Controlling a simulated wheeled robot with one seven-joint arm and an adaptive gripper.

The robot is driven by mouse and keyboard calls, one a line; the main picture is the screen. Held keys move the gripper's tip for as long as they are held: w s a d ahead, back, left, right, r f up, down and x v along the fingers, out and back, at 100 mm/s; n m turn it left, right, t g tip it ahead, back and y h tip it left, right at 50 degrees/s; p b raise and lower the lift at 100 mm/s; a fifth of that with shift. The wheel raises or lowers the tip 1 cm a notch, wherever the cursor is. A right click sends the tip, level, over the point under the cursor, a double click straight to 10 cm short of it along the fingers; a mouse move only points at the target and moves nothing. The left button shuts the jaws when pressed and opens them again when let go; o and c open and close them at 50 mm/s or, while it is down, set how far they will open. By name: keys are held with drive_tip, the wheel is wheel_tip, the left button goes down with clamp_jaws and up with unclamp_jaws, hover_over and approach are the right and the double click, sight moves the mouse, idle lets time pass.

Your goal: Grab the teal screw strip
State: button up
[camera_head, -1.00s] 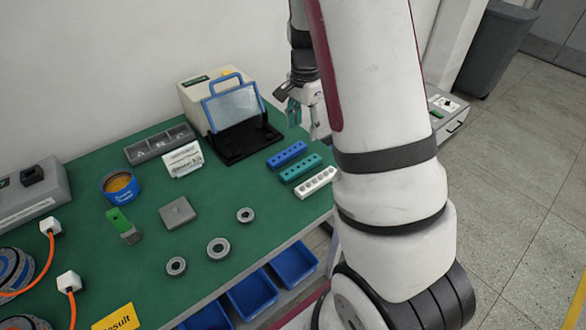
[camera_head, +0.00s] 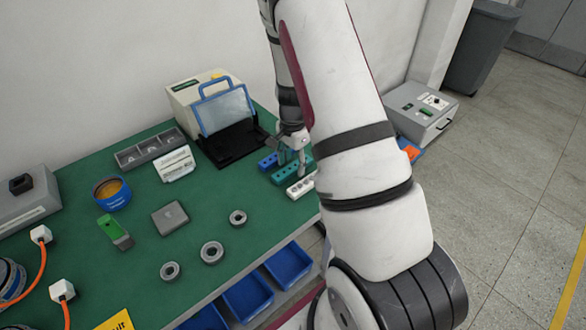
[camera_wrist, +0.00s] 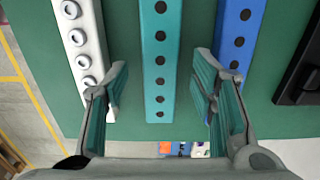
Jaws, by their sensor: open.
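The teal screw strip (camera_wrist: 160,62) lies on the green table (camera_wrist: 125,30) between the white strip (camera_wrist: 82,48) and the blue strip (camera_wrist: 238,40) in the wrist view. My gripper (camera_wrist: 162,90) is open. Its two fingers stand apart on either side of the teal strip, the left one near the white strip and the right one near the blue strip. Nothing is held. In the head view my gripper (camera_head: 292,157) is over the strips and partly hides the teal strip (camera_head: 283,176). The blue strip (camera_head: 267,162) and white strip (camera_head: 301,186) show on either side.
A device with a black base (camera_head: 235,146) stands left of the strips. Several metal rings (camera_head: 212,252) lie toward the front. Blue bins (camera_head: 290,265) sit below the table edge.

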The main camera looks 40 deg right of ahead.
drive_tip(key=shift+f, duration=0.25)
clamp_jaws()
drive_tip(key=shift+r, duration=0.2)
